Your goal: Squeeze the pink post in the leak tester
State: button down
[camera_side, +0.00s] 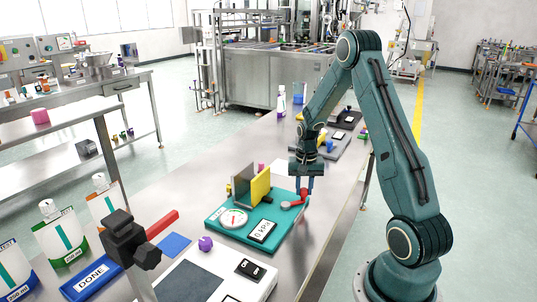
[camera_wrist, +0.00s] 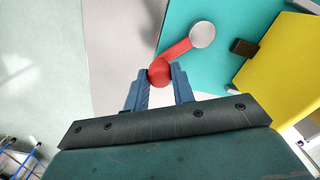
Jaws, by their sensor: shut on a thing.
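The leak tester has a teal base (camera_side: 222,232) with an upright yellow plate (camera_side: 261,184) and a grey-brown plate (camera_side: 243,190) beside it. A small pink tip (camera_side: 262,167) shows above the yellow plate; the rest of the pink post is hidden. A round gauge (camera_side: 234,218) and a display (camera_side: 262,231) reading 0 kPa sit on the base. A red lever (camera_wrist: 180,48) turns on a grey pivot (camera_wrist: 202,34). My gripper (camera_side: 304,191) is low at the base's right edge. In the wrist view my gripper (camera_wrist: 158,80) is shut on the lever's red knob (camera_wrist: 160,71).
A scale with an ON button (camera_side: 250,268), a purple cap (camera_side: 205,243), a blue DONE tray (camera_side: 92,281) and white pouches (camera_side: 60,236) stand in front and left. Dark trays (camera_side: 332,144) lie behind my gripper. The table's right edge is close.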

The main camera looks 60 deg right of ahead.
jog(key=shift+s+a+r+m, duration=0.1)
jog(key=shift+s+a+m, duration=0.3)
jog(key=shift+m, duration=0.65)
jog(key=shift+s+a+m, duration=0.3)
jog(key=shift+a+m, duration=0.15)
jog(key=shift+m, duration=0.6)
jog(key=c, duration=1.2)
grip_release()
jog(key=shift+o, duration=0.2)
notch_tip(320, 180, up, 14)
jog(key=shift+a, duration=0.1)
